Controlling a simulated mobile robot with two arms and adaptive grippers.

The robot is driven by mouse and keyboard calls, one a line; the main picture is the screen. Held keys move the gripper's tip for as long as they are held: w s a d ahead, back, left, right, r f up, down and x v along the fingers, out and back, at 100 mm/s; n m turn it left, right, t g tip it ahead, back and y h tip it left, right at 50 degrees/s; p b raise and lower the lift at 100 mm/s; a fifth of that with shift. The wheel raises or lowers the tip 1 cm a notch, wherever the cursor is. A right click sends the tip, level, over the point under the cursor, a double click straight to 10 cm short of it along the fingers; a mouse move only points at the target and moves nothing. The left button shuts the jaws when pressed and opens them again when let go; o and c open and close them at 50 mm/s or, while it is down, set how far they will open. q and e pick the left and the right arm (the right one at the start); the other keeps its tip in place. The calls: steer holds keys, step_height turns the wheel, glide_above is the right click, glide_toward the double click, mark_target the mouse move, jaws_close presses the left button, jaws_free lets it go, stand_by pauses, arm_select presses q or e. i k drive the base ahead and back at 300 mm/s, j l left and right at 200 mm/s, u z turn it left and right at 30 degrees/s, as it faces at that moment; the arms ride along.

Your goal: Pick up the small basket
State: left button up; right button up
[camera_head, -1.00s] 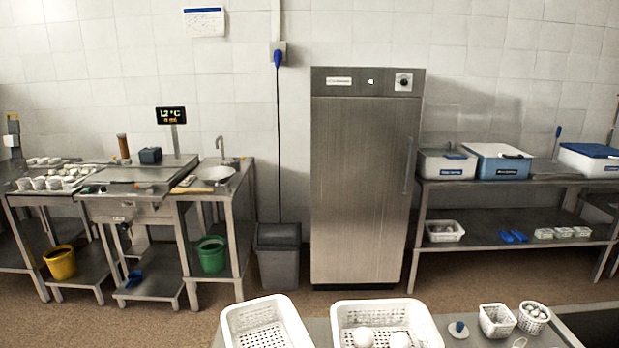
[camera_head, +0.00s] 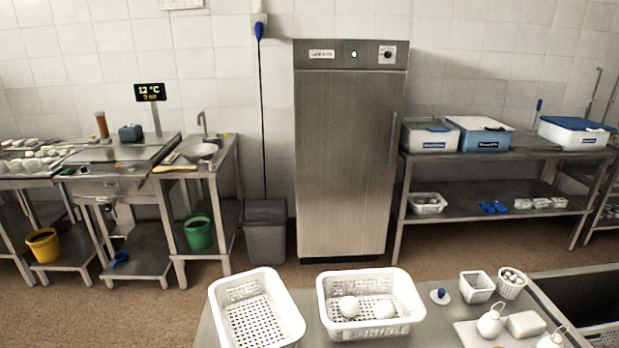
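Two small baskets stand side by side at the right of the near table. One is a square white perforated basket (camera_head: 477,288) that looks empty. The other is a round white one (camera_head: 511,286) with several pale round items in it. Two larger white perforated baskets stand to their left: an empty one (camera_head: 283,294) and one holding two white balls (camera_head: 371,281). Neither of my grippers is in view.
The near metal table (camera_head: 430,325) also carries a blue-knobbed white disc (camera_head: 439,296), white bottles (camera_head: 491,320) and a white block (camera_head: 526,324). A dark sink (camera_head: 585,296) lies at the right. A steel cabinet (camera_head: 345,160) stands behind, across open floor.

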mark_target(400, 288)
steer(key=z, duration=2.25)
steer(key=u, duration=1.7)
steer(key=k+z, duration=0.15)
steer(key=z, duration=0.2)
steer(key=k+z, duration=0.15)
steer(key=z, duration=0.25)
steer(key=k+z, duration=0.1)
steer(key=z, duration=0.25)
steer(key=l, duration=0.1)
